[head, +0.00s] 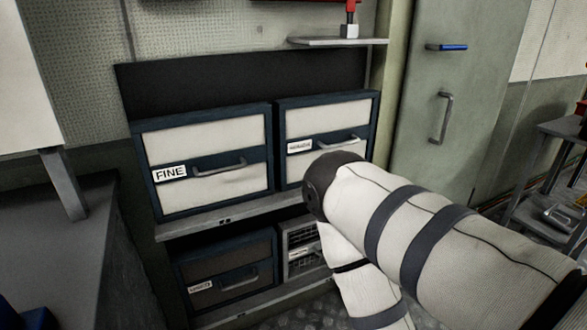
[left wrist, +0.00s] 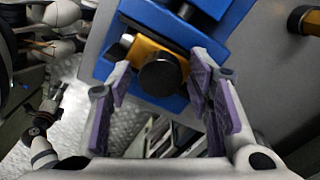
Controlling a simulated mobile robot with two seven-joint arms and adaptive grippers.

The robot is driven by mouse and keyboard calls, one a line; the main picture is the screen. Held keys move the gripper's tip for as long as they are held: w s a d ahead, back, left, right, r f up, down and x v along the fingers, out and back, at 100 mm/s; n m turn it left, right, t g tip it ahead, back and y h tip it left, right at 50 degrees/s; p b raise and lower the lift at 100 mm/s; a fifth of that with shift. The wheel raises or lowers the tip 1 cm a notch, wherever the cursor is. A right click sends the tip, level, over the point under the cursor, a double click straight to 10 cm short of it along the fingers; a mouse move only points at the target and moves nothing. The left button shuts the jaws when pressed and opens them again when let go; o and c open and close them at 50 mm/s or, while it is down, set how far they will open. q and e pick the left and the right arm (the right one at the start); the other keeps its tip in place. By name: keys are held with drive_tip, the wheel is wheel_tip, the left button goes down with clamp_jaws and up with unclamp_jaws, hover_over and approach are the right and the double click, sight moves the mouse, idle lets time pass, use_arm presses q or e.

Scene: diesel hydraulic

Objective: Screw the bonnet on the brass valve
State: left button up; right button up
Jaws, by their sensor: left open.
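In the left wrist view a brass-coloured valve body (left wrist: 150,52) sits in a blue vise (left wrist: 230,12). A dark round part (left wrist: 160,75) faces the camera at its near end; I cannot tell whether it is the bonnet. My left gripper (left wrist: 160,68) is open, its purple-padded fingers on either side of the dark part with visible gaps. I cannot see contact with it. Another brass piece with a dark face (left wrist: 303,18) lies at the right edge, apart from the vise. The head view shows neither the valve nor a gripper. My right gripper is not clearly visible.
The head view shows a drawer marked FINE (head: 203,177), a drawer beside it (head: 318,125), lower drawers, and a locker (head: 470,90) at right. A grey bench top (head: 50,220) is at left. One of my arms fills the lower right.

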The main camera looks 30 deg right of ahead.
use_arm(q)
drive_tip(key=n, duration=1.2)
drive_tip(key=shift+n, duration=0.4)
drive_tip(key=n, duration=0.3)
drive_tip(key=c, duration=0.9)
drive_tip(key=m, duration=0.2)
drive_tip(key=shift+m, duration=0.3)
drive_tip(key=m, duration=1.1)
drive_tip(key=shift+m, duration=0.3)
drive_tip(key=o, duration=1.1)
